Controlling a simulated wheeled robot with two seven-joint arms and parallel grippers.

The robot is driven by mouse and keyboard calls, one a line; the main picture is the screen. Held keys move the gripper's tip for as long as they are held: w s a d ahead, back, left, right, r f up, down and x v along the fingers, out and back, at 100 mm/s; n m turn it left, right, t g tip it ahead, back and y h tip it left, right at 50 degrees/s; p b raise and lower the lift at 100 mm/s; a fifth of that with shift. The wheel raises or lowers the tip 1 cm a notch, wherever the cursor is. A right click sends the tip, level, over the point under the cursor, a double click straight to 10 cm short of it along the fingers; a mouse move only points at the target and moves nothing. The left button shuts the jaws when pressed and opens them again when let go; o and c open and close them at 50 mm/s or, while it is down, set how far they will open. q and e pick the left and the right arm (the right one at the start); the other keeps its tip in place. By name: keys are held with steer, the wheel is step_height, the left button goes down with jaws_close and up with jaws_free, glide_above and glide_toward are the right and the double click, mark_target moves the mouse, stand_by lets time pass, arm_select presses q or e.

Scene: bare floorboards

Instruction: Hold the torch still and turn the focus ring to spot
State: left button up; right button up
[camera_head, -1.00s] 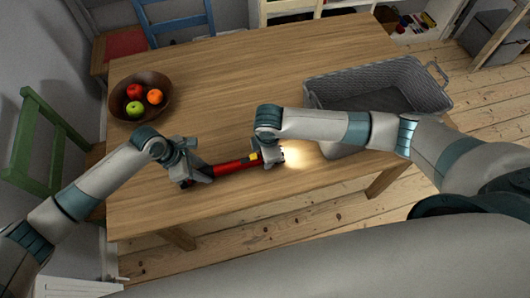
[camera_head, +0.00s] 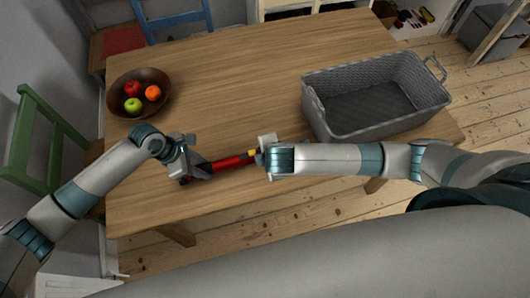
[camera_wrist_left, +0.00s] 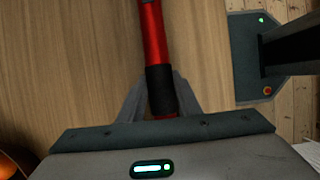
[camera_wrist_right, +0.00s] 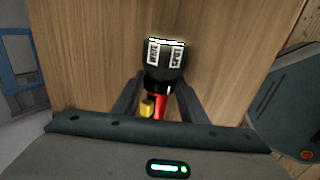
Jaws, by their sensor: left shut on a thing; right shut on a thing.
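The torch (camera_head: 230,162) has a red body and lies along the near part of the table, its head end to the right. My left gripper (camera_head: 197,168) is shut on the torch; the left wrist view shows its fingers on either side of a black band (camera_wrist_left: 160,90) on the red tube. My right gripper (camera_head: 262,158) is shut at the head end. The right hand hides the head in the head view.
A grey woven basket (camera_head: 398,133) stands empty on the table's right side. A wooden bowl (camera_head: 122,103) with fruit stands at the left. The middle of the wooden table (camera_head: 235,80) is clear. A green chair (camera_head: 25,135) stands left of it.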

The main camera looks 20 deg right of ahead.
steer(key=o, duration=1.1)
steer(key=shift+s+f, duration=0.1)
steer(key=shift+s+f, duration=0.1)
steer(key=shift+g, duration=0.4)
